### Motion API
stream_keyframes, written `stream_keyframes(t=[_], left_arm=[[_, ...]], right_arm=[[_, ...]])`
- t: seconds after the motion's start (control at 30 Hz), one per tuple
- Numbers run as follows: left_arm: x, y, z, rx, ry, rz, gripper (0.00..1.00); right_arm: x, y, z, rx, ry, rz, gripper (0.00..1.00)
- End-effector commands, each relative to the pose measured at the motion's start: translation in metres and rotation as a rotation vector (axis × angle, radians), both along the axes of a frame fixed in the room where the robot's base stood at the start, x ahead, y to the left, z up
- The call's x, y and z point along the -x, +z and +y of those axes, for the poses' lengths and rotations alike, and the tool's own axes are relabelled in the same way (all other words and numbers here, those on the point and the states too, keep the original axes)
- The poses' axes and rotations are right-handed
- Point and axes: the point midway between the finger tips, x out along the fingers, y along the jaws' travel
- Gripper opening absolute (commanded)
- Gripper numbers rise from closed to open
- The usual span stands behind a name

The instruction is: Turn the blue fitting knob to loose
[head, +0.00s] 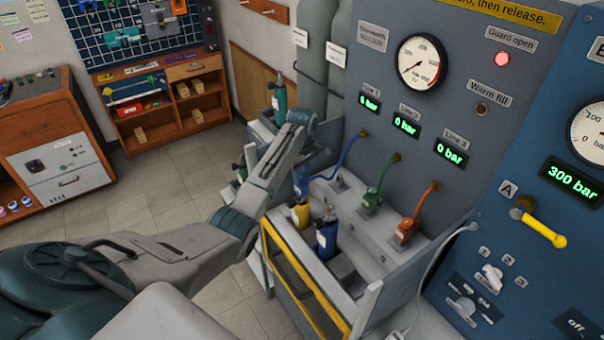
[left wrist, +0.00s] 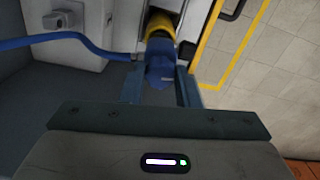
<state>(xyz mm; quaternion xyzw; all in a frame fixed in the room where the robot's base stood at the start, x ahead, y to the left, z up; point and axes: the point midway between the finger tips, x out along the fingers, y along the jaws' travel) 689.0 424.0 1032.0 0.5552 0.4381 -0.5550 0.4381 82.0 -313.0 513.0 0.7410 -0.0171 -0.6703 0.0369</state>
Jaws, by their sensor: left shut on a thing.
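The blue fitting knob (left wrist: 160,72) sits on the yellow neck of a cylinder (left wrist: 160,27) in the left wrist view. In the head view the blue fitting (head: 301,184) shows above the yellow-topped cylinder (head: 300,214), at the left end of the open bench bay. My left gripper (left wrist: 160,86) is shut on the blue fitting knob, with one finger on each side. In the head view my left forearm hides part of the gripper. A blue hose (head: 352,149) runs from the panel down towards the fitting. My right gripper is not in view.
A blue cylinder (head: 326,238) stands close beside the yellow one. Green (head: 384,172) and orange (head: 422,205) hoses run to blocks on the ledge. The yellow-edged guard (head: 290,262) stands at the front. The panel lamp by "Guard open" (head: 502,59) is red.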

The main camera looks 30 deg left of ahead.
Motion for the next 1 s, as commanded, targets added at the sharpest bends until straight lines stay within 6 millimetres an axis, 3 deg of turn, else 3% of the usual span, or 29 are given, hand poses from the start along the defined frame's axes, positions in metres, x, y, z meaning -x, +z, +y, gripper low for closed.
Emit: stream_keyframes(t=[0.4, 0.43, 0.53, 0.83, 1.0], left_arm=[[0.0, 0.0, 0.0, 0.0, 0.007, 0.001, 0.06], [0.0, -0.001, 0.0, 0.0, 0.007, 0.001, 0.31], [0.0, 0.0, 0.0, 0.0, 0.007, 0.001, 0.5], [0.0, 0.001, 0.001, 0.0, 0.007, 0.0, 0.51], [-0.008, 0.02, 0.008, -0.001, 0.006, -0.003, 0.51]], right_arm=[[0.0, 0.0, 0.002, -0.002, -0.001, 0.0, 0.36], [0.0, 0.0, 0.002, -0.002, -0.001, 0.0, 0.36], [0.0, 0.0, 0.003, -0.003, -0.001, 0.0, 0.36], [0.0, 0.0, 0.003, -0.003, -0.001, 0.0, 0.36], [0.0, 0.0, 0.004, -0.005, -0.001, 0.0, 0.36]])
